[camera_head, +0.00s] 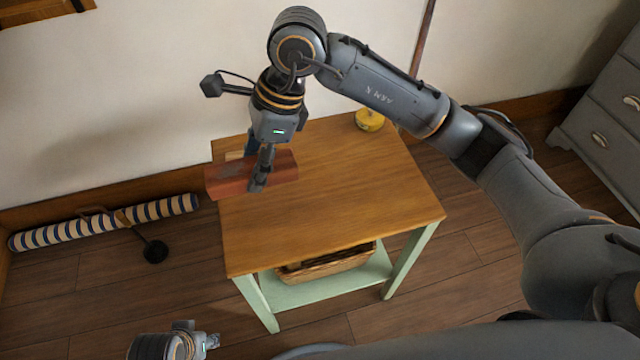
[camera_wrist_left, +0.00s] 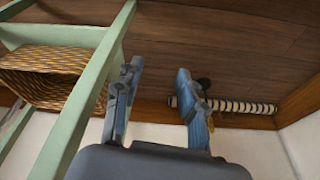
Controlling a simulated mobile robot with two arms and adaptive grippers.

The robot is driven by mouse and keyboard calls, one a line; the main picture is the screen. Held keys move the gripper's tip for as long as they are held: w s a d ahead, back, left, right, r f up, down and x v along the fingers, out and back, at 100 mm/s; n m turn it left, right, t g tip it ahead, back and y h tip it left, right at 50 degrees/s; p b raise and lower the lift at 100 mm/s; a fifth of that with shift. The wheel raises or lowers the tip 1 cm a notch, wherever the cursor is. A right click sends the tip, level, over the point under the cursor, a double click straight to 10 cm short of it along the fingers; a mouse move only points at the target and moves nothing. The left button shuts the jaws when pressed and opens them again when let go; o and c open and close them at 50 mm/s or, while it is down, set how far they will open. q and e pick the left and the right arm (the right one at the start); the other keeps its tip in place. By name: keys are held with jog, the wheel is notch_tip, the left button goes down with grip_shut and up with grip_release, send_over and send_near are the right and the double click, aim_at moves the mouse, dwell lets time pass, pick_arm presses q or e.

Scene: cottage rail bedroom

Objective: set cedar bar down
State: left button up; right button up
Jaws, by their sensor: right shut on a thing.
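The cedar bar (camera_head: 226,179) is a reddish-brown block in the head view. My right gripper (camera_head: 260,182) is shut on it from above, near its right part. The bar is over the back left corner of the wooden table (camera_head: 330,190), and its left end sticks out past the table's left edge. I cannot tell whether it touches the tabletop. My left gripper (camera_head: 212,341) is low at the bottom left of the head view, in front of the table. In the left wrist view its two fingers (camera_wrist_left: 160,105) are apart with nothing between them.
A yellow round object (camera_head: 369,120) stands at the table's back edge. A wicker basket (camera_head: 325,264) sits on the green lower shelf, also in the left wrist view (camera_wrist_left: 55,75). A striped roll (camera_head: 105,222) lies on the floor by the wall. Grey drawers (camera_head: 605,115) stand right. The tabletop's middle is clear.

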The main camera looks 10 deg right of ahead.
jog(key=d+f, duration=0.4)
jog(key=d, duration=0.5)
jog(key=b, duration=0.1)
send_over(326, 204)
jog(key=f, duration=0.5)
jog(key=shift+d+f, duration=0.1)
jog(key=shift+d, duration=0.3)
jog(key=f, duration=0.1)
jog(key=f+b, duration=0.1)
jog(key=f, duration=0.1)
jog(key=shift+d+f, duration=0.15)
jog(key=shift+d, duration=0.2)
pick_arm(q)
jog(key=v, duration=0.8)
jog(key=shift+w+t, duration=0.25)
jog(key=shift+t, duration=0.05)
pick_arm(e)
jog(key=shift+f, duration=0.25)
pick_arm(q)
jog(key=shift+a, duration=0.15)
pick_arm(e)
jog(key=shift+f, duration=0.15)
jog(key=o, duration=1.2)
pick_arm(q)
jog(key=shift+f, duration=0.1)
